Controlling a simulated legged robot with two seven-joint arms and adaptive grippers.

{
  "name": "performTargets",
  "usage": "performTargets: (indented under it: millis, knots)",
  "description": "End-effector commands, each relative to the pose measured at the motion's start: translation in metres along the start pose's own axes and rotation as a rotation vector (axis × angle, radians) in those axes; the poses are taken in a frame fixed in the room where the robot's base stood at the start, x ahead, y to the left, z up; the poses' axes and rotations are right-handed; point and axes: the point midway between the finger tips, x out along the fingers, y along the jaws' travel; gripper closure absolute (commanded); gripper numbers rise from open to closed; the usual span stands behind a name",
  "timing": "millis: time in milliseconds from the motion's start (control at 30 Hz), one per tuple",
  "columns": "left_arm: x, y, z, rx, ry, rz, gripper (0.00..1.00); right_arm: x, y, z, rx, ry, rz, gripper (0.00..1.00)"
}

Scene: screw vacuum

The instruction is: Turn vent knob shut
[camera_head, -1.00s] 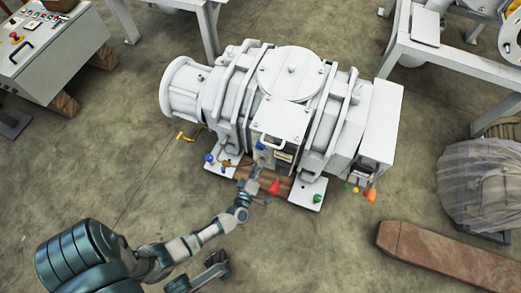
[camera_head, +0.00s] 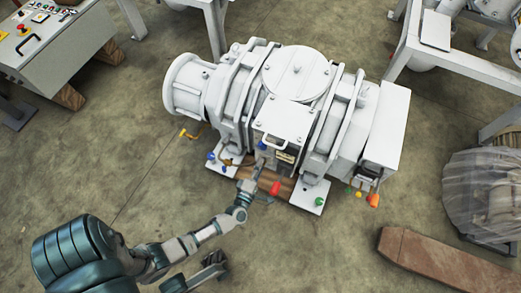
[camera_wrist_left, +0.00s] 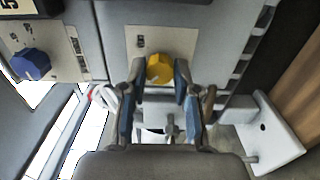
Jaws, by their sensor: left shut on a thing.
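The white vacuum machine (camera_head: 297,75) stands in the middle of the head view. My left gripper (camera_head: 259,166) reaches to the front of its base, below the front cover with the handle. In the left wrist view a yellow knob (camera_wrist_left: 160,68) sits on a pale plate, between the fingertips of my left gripper (camera_wrist_left: 160,82). The fingers are shut on its sides. A blue knob (camera_wrist_left: 31,64) is on another pale plate to the left, apart from the gripper. The frames do not label which knob is the vent knob.
A red part (camera_head: 275,188) lies close right of my left gripper. A green knob (camera_head: 319,201) and an orange part (camera_head: 374,201) are farther right. A control cabinet (camera_head: 62,50) stands upper left, a wooden beam (camera_head: 440,262) lower right. The floor in front is mostly clear.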

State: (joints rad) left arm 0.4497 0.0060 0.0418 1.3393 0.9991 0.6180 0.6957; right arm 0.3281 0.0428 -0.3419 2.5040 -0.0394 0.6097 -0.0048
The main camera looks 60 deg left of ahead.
Motion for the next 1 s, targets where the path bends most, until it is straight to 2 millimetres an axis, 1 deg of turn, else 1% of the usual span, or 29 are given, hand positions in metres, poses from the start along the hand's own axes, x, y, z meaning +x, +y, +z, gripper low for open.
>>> performTargets:
  millis: [33,300,333,367,400,433,700,767,867,967,1000]
  knots:
    - [-0.003,-0.006,-0.005,0.002,0.008,-0.011,1.00,-0.001,0.000,0.001,0.000,-0.002,0.000,1.00]
    - [-0.003,-0.007,-0.006,0.003,0.008,-0.012,1.00,-0.001,0.000,0.001,0.001,-0.003,0.000,1.00]
    - [-0.003,-0.007,-0.005,0.003,0.008,-0.012,0.65,-0.001,0.000,0.001,0.001,-0.003,0.000,1.00]
    - [-0.003,-0.007,-0.005,0.003,0.008,-0.012,0.57,-0.001,0.000,0.001,0.001,-0.003,0.000,1.00]
    - [-0.003,-0.007,-0.005,0.003,0.007,-0.012,0.47,-0.001,0.000,0.001,0.001,-0.004,0.000,1.00]
    - [-0.003,-0.006,-0.005,0.003,0.006,-0.011,0.45,-0.001,0.000,0.001,0.001,-0.004,0.000,1.00]
    - [-0.002,-0.003,-0.002,0.001,0.003,-0.005,0.45,-0.002,0.000,0.002,0.000,-0.008,-0.003,1.00]
    - [-0.004,-0.003,-0.002,0.000,0.002,-0.005,0.45,-0.001,-0.001,-0.001,0.000,-0.005,-0.004,1.00]
    - [-0.015,-0.004,-0.002,0.000,0.002,-0.007,0.45,-0.001,-0.001,-0.002,0.000,-0.003,-0.004,1.00]
    - [-0.034,-0.004,-0.002,0.001,0.002,-0.008,0.45,-0.001,-0.001,-0.002,0.000,-0.002,-0.003,1.00]
    - [-0.043,-0.004,-0.003,0.001,0.003,-0.008,0.45,0.000,-0.001,-0.002,0.000,-0.001,-0.003,1.00]
